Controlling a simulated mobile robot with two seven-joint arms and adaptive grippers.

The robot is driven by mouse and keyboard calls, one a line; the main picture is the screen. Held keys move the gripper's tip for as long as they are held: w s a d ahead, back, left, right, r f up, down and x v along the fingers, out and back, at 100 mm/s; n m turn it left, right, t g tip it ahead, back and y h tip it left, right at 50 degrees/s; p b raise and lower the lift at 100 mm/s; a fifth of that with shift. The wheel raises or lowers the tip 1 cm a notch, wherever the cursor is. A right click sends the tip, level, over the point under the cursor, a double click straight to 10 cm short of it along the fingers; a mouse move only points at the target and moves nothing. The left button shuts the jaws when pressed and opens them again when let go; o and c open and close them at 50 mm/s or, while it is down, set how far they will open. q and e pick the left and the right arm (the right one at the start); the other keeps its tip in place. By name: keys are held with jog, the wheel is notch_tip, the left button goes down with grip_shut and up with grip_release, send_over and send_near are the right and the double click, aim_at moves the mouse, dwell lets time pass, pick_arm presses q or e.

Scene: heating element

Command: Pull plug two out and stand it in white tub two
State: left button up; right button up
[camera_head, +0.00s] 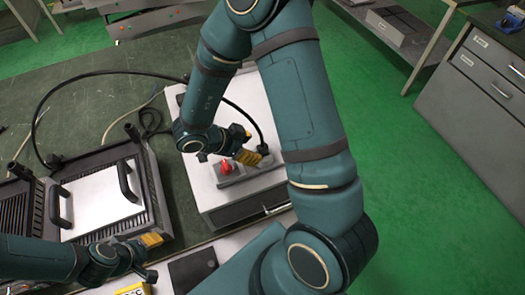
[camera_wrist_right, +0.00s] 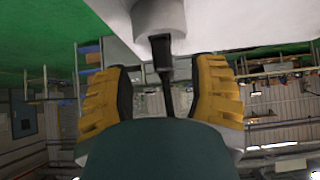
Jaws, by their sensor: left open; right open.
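A black plug (camera_head: 263,149) with a black cable sits at the white box (camera_head: 230,115), beside a red switch (camera_head: 226,167). I cannot read a number on it. My right gripper (camera_head: 248,150) is open next to the plug. In the right wrist view the yellow fingers of my right gripper (camera_wrist_right: 165,95) stand on either side of a black plug and cable (camera_wrist_right: 162,55), with gaps on both sides. A pale round part (camera_wrist_right: 158,17) is above the plug. My left gripper (camera_head: 149,247) is open near the front of the black grill unit. No white tub can be made out.
The black grill unit (camera_head: 152,190) with handles and a bright plate (camera_head: 100,203) stands left of the white box. A black cable (camera_head: 100,73) arcs over the dark table (camera_head: 75,105). Grey drawers (camera_head: 490,85) stand at the right, beyond green floor.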

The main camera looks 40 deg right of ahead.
aim_at(257, 148)
jog(key=b+x, duration=0.1)
jog(key=x, duration=0.4)
jog(key=shift+d+r, duration=0.15)
jog(key=shift+d, duration=0.1)
grip_shut()
